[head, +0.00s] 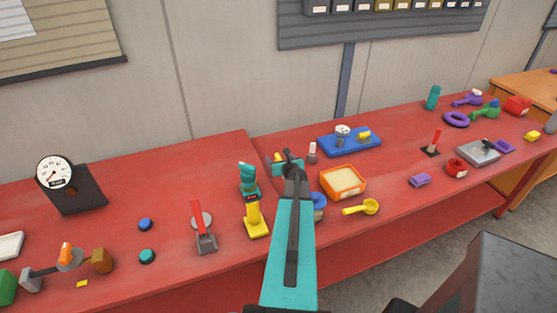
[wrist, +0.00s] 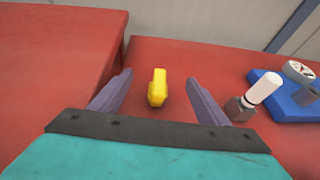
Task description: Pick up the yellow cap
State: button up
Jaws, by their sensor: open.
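The yellow cap (wrist: 157,88) sits on the red bench, near the middle of the wrist view. My gripper (wrist: 158,80) is open, with one finger on each side of the cap and a visible gap to both. It is empty, and the cap lies between the fingers as seen from the wrist; how high the fingertips are above the bench is hard to tell. In the head view my gripper (head: 287,163) reaches over the bench, and a small part of the yellow cap (head: 277,157) shows at its left; the rest is hidden.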

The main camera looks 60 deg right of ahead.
aim_at(278, 157)
jog(key=shift+x, duration=1)
jog(key=shift+c, duration=0.2)
jog(key=c, duration=1.2)
jog(key=shift+r+p, duration=0.35)
jog(key=shift+r, duration=4.65)
